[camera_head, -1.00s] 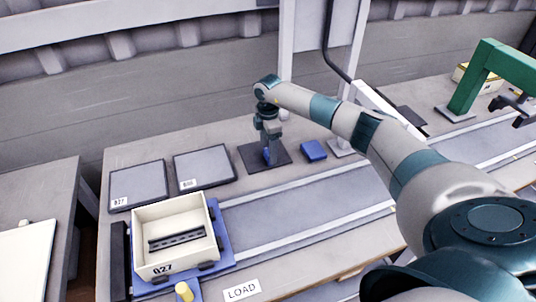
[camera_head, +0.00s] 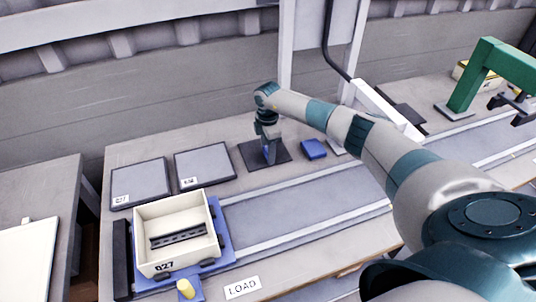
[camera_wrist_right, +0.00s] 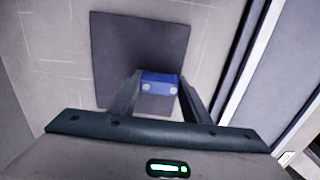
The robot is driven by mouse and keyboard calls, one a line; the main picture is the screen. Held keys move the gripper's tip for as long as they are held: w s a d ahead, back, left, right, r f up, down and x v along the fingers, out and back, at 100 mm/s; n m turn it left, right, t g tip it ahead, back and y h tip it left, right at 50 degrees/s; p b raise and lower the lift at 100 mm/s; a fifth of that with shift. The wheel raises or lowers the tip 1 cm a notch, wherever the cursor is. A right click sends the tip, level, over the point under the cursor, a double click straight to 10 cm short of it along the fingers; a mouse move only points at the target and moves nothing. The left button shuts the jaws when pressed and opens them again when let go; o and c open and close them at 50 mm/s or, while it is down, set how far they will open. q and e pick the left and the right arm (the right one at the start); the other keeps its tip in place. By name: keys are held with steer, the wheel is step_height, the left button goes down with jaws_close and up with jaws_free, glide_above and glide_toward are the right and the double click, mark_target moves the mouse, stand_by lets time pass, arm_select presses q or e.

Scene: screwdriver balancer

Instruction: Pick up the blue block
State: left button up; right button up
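The blue block (camera_head: 269,153) is upright at the dark square mat (camera_head: 283,156) on the bench. My right gripper (camera_head: 267,148) points down over the mat with its fingers around the block. In the right wrist view the blue block (camera_wrist_right: 160,83), with two pale round spots, lies between the two fingertips of my right gripper (camera_wrist_right: 159,86). The fingers stand right beside the block's two sides; whether they press on it cannot be told. The block's lower side is hidden. My left gripper is not in view.
A flat blue piece (camera_head: 313,149) lies right of the mat. Two grey panels (camera_head: 140,184) lie to the left. A cream bin (camera_head: 176,237) with a dark part inside stands at the front left, beside a grey track (camera_head: 300,203). A green frame (camera_head: 480,70) stands at the right.

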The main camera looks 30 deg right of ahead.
steer(key=shift+r, duration=0.1)
steer(key=shift+r+b, duration=0.35)
steer(key=shift+r, duration=0.2)
steer(key=r, duration=0.1)
steer(key=r+b, duration=0.1)
steer(key=r, duration=0.1)
steer(key=shift+s, duration=0.3)
steer(key=s+r+b, duration=0.2)
steer(key=s+r, duration=0.1)
steer(key=s, duration=0.2)
steer(key=s+d+r+b, duration=0.1)
steer(key=s+r, duration=0.2)
steer(key=s, duration=0.3)
steer(key=shift+r+b, duration=0.35)
